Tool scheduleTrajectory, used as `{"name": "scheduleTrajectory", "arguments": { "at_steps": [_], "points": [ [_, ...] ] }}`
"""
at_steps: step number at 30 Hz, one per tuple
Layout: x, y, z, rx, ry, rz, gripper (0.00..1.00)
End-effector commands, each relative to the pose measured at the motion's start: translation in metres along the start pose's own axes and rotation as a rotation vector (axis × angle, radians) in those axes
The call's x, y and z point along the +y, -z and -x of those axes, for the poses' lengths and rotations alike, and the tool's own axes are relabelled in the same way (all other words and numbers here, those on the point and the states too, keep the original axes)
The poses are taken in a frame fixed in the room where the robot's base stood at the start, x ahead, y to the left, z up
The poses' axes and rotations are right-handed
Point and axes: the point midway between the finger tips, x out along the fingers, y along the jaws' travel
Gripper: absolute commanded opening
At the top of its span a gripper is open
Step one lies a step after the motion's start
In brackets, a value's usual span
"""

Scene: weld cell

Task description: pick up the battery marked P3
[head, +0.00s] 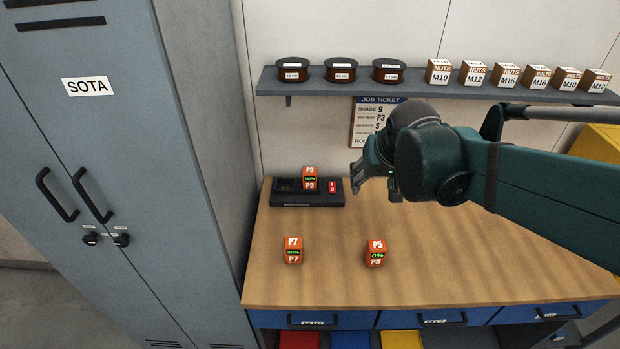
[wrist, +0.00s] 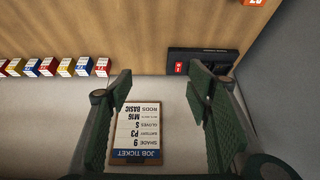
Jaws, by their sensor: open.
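The orange battery marked P3 (head: 310,179) stands upright in the black charger (head: 285,197) at the back left of the bench, with a green display on its face. My gripper (head: 363,182) is open and empty, in the air to the right of the charger. In the wrist view my gripper (wrist: 161,73) has its fingers spread over the wall and job ticket. The charger (wrist: 188,58) shows there at the upper right, partly behind one finger; P3 cannot be made out in that view.
Batteries P7 (head: 293,250) and P5 (head: 376,254) stand on the wooden bench (head: 330,285) in front. A shelf (head: 410,88) with spools and boxes is above. A grey locker (head: 110,180) is on the left. The job ticket (wrist: 135,130) hangs on the wall. Coloured boxes (wrist: 48,67) line the wall.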

Motion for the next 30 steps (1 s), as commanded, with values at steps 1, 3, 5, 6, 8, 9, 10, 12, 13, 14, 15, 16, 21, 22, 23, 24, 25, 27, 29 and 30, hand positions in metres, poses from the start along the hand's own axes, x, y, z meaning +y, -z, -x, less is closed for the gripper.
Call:
{"name": "scheduleTrajectory", "arguments": {
  "at_steps": [1, 3, 5, 6, 8, 9, 10, 12, 13, 14, 15, 16, 21, 22, 23, 24, 25, 27, 29, 30],
  "points": [
    [-0.005, 0.009, -0.004, -0.004, 0.001, 0.002, 0.50],
    [-0.010, 0.018, -0.010, -0.009, 0.001, 0.002, 0.50],
    [-0.014, 0.025, -0.016, -0.013, 0.001, 0.001, 0.50],
    [-0.017, 0.030, -0.020, -0.017, 0.001, 0.001, 0.50],
    [-0.022, 0.037, -0.026, -0.022, 0.001, 0.001, 0.50],
    [-0.025, 0.042, -0.030, -0.025, 0.001, 0.002, 0.50],
    [-0.028, 0.045, -0.033, -0.028, 0.001, 0.002, 0.50],
    [-0.034, 0.053, -0.041, -0.033, 0.001, 0.002, 0.50],
    [-0.036, 0.057, -0.044, -0.035, 0.001, 0.001, 0.50],
    [-0.039, 0.060, -0.048, -0.037, 0.001, 0.001, 0.50],
    [-0.042, 0.064, -0.052, -0.040, 0.001, 0.000, 0.50],
    [-0.044, 0.068, -0.056, -0.042, 0.000, 0.001, 0.50],
    [-0.060, 0.084, -0.078, -0.056, -0.001, 0.001, 0.50],
    [-0.063, 0.086, -0.082, -0.058, -0.001, 0.001, 0.50],
    [-0.065, 0.089, -0.086, -0.060, -0.002, 0.001, 0.50],
    [-0.069, 0.093, -0.091, -0.063, -0.002, 0.001, 0.50],
    [-0.072, 0.096, -0.095, -0.065, -0.003, 0.001, 0.50],
    [-0.079, 0.101, -0.105, -0.070, -0.003, 0.002, 0.50],
    [-0.085, 0.105, -0.113, -0.075, -0.004, 0.001, 0.50],
    [-0.089, 0.109, -0.119, -0.078, -0.005, 0.001, 0.50]
  ]
}}
